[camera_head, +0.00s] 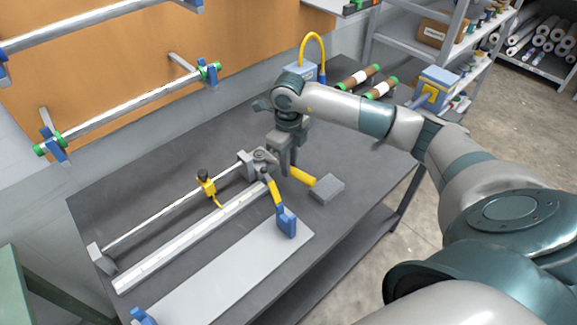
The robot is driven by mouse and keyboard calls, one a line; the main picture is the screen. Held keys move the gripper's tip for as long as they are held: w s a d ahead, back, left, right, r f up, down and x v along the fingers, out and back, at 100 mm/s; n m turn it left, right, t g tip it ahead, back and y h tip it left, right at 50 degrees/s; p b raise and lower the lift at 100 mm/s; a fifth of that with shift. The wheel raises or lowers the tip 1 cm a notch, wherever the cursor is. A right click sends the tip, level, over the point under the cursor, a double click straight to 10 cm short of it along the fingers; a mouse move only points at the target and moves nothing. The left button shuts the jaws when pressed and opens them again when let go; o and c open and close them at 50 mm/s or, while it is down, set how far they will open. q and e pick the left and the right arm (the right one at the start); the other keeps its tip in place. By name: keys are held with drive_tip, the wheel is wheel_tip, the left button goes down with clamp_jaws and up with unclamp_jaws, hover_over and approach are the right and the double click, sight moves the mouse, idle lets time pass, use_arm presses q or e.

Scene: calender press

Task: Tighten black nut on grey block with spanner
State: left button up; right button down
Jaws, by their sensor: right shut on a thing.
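The grey block (248,166) stands at the far right end of a silver rod on the dark bench. My right gripper (284,168) points down just right of it, shut on what looks like the spanner. The spanner's grey head (264,157) is beside the block and its yellow handle (274,191) slopes toward the front. The fingers partly hide the grip. I cannot clearly make out the black nut, which is small or hidden near the spanner head. My left gripper is out of view.
A grey-headed mallet (327,189) with a yellow handle lies close right of the gripper. A blue clamp (287,222) stands at the pale plate (225,274). A yellow slider (206,186) sits on the rod. Green-ended rolls (358,77) lie at the back.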

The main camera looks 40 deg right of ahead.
drive_tip(key=shift+w+d+b, duration=0.1)
drive_tip(key=shift+d+b, duration=0.15)
drive_tip(key=shift+b, duration=0.05)
drive_tip(key=shift+r, duration=0.25)
idle(0.4)
drive_tip(key=shift+r+p, duration=1.15)
drive_tip(key=shift+r, duration=1.15)
drive_tip(key=c, duration=2.2)
unclamp_jaws()
clamp_jaws()
drive_tip(key=shift+n, duration=0.3)
drive_tip(key=shift+w, duration=0.1)
